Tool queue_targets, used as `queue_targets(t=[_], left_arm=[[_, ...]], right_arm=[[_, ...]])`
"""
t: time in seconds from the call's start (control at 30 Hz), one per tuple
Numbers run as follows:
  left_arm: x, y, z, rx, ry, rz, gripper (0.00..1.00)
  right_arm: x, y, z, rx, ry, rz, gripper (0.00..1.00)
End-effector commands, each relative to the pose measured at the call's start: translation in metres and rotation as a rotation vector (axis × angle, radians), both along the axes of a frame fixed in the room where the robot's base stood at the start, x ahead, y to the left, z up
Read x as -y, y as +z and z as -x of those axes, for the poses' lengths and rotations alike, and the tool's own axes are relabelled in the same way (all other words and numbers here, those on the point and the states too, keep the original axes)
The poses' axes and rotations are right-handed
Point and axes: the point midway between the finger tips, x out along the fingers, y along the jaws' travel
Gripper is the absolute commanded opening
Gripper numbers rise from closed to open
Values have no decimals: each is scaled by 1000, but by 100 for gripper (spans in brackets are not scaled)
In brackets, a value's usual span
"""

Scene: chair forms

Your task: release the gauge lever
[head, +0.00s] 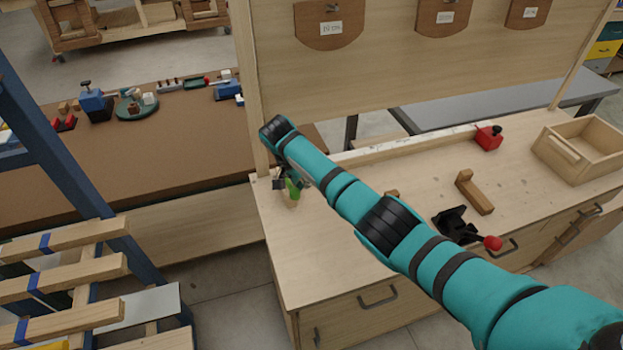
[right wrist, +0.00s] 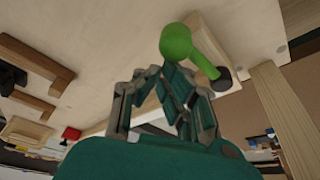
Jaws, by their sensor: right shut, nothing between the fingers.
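A lever with a bright green knob (right wrist: 177,42) and a green arm shows just beyond my fingers in the right wrist view. The arm runs to a dark pivot beside a pale wood block (right wrist: 207,38). In the head view the green lever (head: 292,188) is at the left corner of the wooden bench. My right gripper (head: 281,181) is at this corner, close to the lever. Its fingers (right wrist: 170,75) are shut with nothing between them. I cannot tell whether they touch the knob. My left gripper is out of view.
On the bench (head: 330,245), a black clamp with a red knob (head: 493,243), a wooden L-shaped piece (head: 475,193), a red block (head: 488,137) and an open wooden tray (head: 590,150) stand to the right. A post and back panel (head: 350,60) rise behind. A brown table (head: 170,160) is at left.

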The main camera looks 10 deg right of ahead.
Motion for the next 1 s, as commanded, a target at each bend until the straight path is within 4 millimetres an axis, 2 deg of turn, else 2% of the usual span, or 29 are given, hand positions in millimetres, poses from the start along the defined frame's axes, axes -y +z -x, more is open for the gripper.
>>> queue_targets(t=[0.3,0.8,0.93,1.0], left_arm=[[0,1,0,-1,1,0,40],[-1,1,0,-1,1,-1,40],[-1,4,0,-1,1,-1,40],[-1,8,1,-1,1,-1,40]], right_arm=[[-6,0,3,0,-86,-1,0],[-6,0,3,0,-93,-1,0],[2,1,1,0,-95,-1,0],[13,3,-1,-1,-96,1,0]])
